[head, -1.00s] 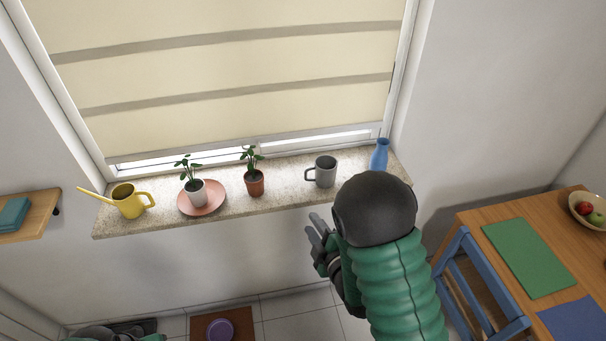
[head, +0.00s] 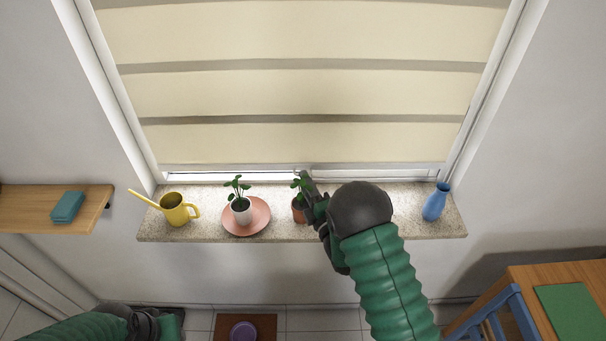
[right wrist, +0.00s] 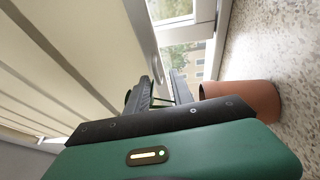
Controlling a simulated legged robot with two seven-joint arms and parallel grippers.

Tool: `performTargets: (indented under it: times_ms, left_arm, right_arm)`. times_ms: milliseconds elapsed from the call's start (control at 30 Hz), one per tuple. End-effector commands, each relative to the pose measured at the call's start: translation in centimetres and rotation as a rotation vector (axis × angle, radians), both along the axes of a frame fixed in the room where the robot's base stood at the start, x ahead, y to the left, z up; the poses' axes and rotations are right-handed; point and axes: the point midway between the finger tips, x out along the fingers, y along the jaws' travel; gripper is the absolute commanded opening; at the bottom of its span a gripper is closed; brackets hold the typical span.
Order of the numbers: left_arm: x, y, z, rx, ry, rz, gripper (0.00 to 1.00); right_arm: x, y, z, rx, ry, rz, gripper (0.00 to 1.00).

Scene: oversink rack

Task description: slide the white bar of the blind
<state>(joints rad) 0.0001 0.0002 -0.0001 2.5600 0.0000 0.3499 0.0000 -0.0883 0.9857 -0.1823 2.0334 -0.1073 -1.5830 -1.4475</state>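The blind (head: 300,90) covers most of the window. Its white bar (head: 230,167) runs level along its lower edge, just above the sill; in the right wrist view the bar (right wrist: 142,40) slants down toward the fingers. My right gripper (head: 307,186) is at the middle of the bar, above the terracotta pot. In the right wrist view its fingers (right wrist: 160,88) are apart, with the bar's edge reaching between them; I cannot tell whether they touch it. My left gripper (head: 172,322) is low at the left, its fingers unclear.
On the sill (head: 345,234) stand a yellow watering can (head: 175,210), a white potted plant (head: 241,212) on a pink saucer (head: 262,226), a terracotta pot (head: 298,212) close to my right gripper, and a blue vase (head: 435,203). My right arm hides the grey mug's place.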

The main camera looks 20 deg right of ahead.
Motion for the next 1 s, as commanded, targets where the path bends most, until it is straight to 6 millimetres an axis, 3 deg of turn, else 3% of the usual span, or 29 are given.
performTargets:
  times_ms: [133, 400, 633, 1000]
  left_arm:
    - [0.0, 0.0, 0.5, 0.000, 0.000, 0.000, 0.36]
    - [0.0, 0.0, 0.4, 0.000, 0.000, 0.000, 0.36]
    - [0.0, 0.0, 0.4, 0.000, 0.000, 0.000, 0.36]
    - [0.0, 0.0, 0.4, 0.000, 0.000, 0.000, 0.36]
  right_arm:
    - [1.5, 0.2, 0.3, 0.000, -0.002, 0.000, 0.28]
    - [1.8, 0.3, 0.2, 0.000, 0.000, 0.001, 0.28]
    - [1.8, 0.3, 0.2, 0.001, 0.000, 0.001, 0.00]
    - [1.7, 0.2, 0.2, 0.001, 0.000, -0.001, 0.00]
